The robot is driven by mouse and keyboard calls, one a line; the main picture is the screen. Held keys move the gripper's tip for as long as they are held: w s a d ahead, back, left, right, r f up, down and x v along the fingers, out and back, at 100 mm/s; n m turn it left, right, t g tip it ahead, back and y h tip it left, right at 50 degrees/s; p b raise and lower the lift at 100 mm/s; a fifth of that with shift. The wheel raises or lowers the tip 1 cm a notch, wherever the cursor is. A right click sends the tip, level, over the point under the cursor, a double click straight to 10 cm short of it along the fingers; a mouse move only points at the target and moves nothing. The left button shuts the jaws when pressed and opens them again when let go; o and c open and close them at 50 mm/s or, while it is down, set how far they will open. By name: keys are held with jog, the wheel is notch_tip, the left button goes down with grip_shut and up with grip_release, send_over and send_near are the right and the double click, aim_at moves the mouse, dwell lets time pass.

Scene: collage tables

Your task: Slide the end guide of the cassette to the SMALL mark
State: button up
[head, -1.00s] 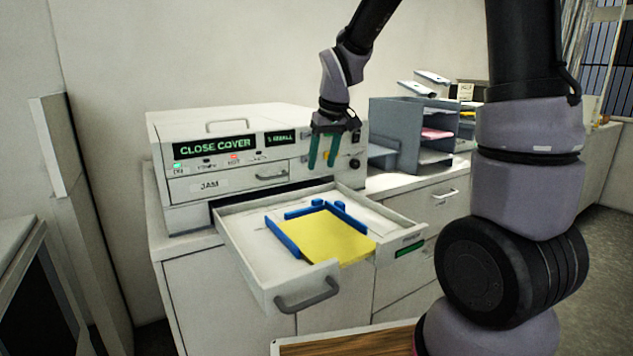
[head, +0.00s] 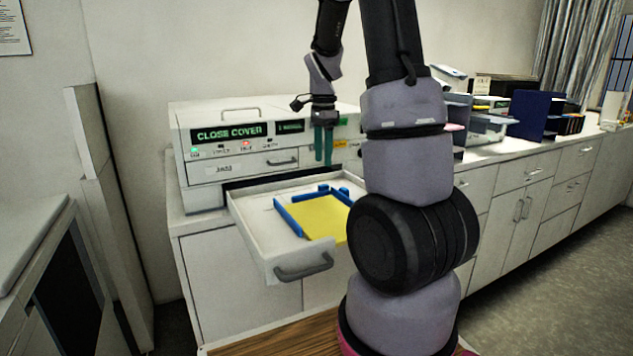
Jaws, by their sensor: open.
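The cassette (head: 250,229) is a pale drawer pulled out of the machine, with a grey handle at its front. A yellow stack (head: 318,217) lies in it, bordered by blue guides. A long blue guide (head: 289,217) runs along the stack's left side, and low blue pieces (head: 312,197) stand at its back. I cannot tell for sure which is the end guide, and no SMALL mark can be read. My gripper (head: 323,162) is open and empty, its teal fingers pointing down above the cassette's back part, apart from the guides. My arm hides the cassette's right side.
The machine (head: 215,170) stands behind the cassette, its display reading CLOSE COVER. A counter (head: 520,190) with organisers, including a dark blue one (head: 537,113), runs to the right. A wooden surface (head: 280,340) is at the front. The air above the stack is clear.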

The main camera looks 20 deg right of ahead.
aim_at(323, 185)
notch_tip(323, 185, down, 8)
jog(key=shift+r, duration=0.1)
grip_shut()
jog(key=shift+d, duration=0.1)
dwell(1.4)
